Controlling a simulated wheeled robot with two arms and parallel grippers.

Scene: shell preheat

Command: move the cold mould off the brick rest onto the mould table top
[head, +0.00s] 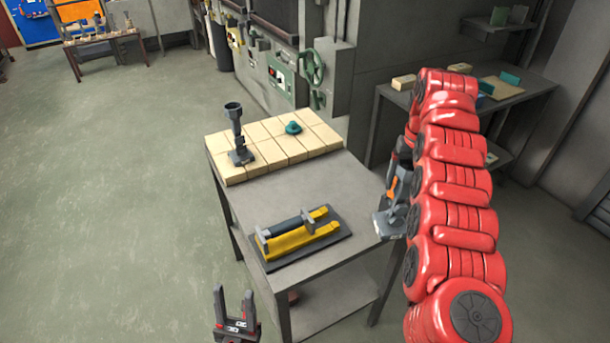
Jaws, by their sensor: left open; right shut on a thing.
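The brick rest (270,165) is a bed of cream bricks on the back part of the grey mould table (298,188). A dark grey upright piece with a round cup on top (236,128), apparently the mould, stands on its left part. My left gripper (235,297) is open and empty, fingers upward, in front of the table's near left corner. My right gripper (388,222) is low at the table's right edge, apart from the mould. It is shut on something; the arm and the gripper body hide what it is.
A teal knobbed piece (293,127) sits on the bricks. A yellow and dark grey fixture on a dark plate (300,236) takes up the table's front part. Bare top lies between it and the bricks. A wall machine with a green handwheel (312,67) stands behind.

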